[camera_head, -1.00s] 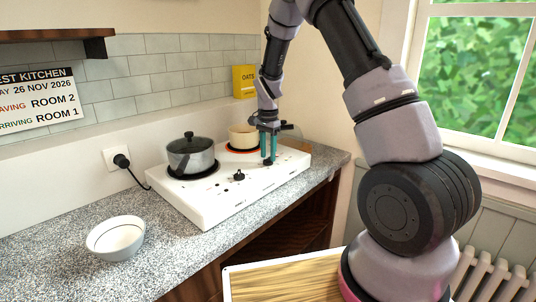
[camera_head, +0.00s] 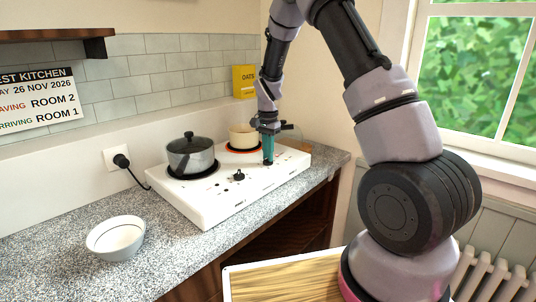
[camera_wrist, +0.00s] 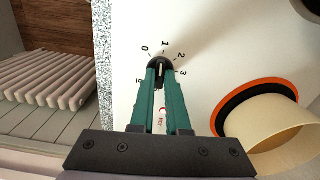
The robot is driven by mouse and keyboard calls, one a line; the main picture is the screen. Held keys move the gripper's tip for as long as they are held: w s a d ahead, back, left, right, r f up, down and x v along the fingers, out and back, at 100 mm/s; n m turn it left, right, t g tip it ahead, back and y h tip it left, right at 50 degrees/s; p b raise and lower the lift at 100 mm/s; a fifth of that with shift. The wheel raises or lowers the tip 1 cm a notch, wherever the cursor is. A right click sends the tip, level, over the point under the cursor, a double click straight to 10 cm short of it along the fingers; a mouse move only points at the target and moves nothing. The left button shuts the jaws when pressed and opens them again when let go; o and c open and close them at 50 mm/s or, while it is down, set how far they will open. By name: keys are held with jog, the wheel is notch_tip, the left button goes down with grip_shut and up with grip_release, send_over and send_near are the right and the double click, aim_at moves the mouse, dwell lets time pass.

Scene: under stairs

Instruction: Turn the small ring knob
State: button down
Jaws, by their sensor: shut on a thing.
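The small ring knob (camera_wrist: 160,63) is black with a pale pointer line. It sits on the white hob (camera_head: 222,205), with the marks 0, 1, 2 and 3 printed around it. In the wrist view its pointer lies roughly between the fingers. My gripper (camera_head: 268,161) points down at the hob's front right, and its green fingers hide most of this knob in the head view. In the wrist view my gripper (camera_wrist: 161,75) is shut on the knob, one fingertip on each side. A second black knob (camera_head: 238,175) stands further left, untouched.
A lidded pot (camera_head: 191,155) stands on the left plate. A cream pan (camera_head: 242,136) stands on the rear plate, whose rim glows orange (camera_wrist: 258,92), close to my gripper. A white bowl (camera_head: 115,238) sits on the speckled worktop, which is otherwise clear at the front left.

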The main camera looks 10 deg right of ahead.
jog(key=n, duration=0.4)
jog(key=shift+n, duration=1.9)
jog(key=c, duration=0.9)
grip_release()
jog(key=shift+r, duration=0.1)
notch_tip(320, 180, up, 11)
jog(key=shift+f, duration=0.2)
jog(key=shift+r, duration=0.1)
